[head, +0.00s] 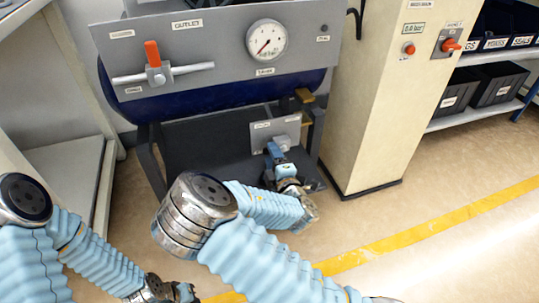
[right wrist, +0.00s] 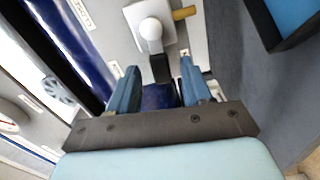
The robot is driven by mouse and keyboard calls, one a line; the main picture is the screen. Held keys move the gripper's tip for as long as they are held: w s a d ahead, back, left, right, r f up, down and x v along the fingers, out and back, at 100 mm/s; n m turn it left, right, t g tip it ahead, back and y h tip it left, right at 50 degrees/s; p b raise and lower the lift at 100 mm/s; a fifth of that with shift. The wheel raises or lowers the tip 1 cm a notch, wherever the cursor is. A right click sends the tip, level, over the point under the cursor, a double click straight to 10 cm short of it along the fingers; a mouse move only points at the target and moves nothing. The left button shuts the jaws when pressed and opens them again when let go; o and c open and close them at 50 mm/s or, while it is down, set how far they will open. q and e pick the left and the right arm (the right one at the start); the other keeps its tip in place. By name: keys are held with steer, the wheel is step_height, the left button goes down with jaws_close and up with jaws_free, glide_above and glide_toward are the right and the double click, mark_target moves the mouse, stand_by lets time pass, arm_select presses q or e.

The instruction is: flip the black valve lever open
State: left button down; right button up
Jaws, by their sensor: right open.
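The black valve lever (right wrist: 161,68) shows in the right wrist view, running from a pale round valve hub (right wrist: 150,30) on a light plate down between my fingers. My right gripper (right wrist: 160,66) is open, with one blue finger on each side of the lever. I cannot tell whether either finger touches it. A dark blue piece (right wrist: 160,95) lies deeper between the fingers. In the head view my right gripper (head: 274,150) is at the small grey plate (head: 262,131) below the tank, and it hides most of the lever. My left gripper (head: 182,292) is low at the bottom edge, its fingers unclear.
Above is a grey panel (head: 215,50) with an orange-handled outlet valve (head: 153,55) and a gauge (head: 266,38). The blue tank (head: 220,97) sits on a dark stand. A beige cabinet (head: 375,100) stands close on the right. Floor by the yellow line (head: 430,228) is clear.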

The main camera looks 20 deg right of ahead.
steer(key=shift+w, duration=1.5)
jaws_close()
steer(key=shift+f+n+b, duration=0.35)
steer(key=shift+n, duration=0.45)
jaws_free()
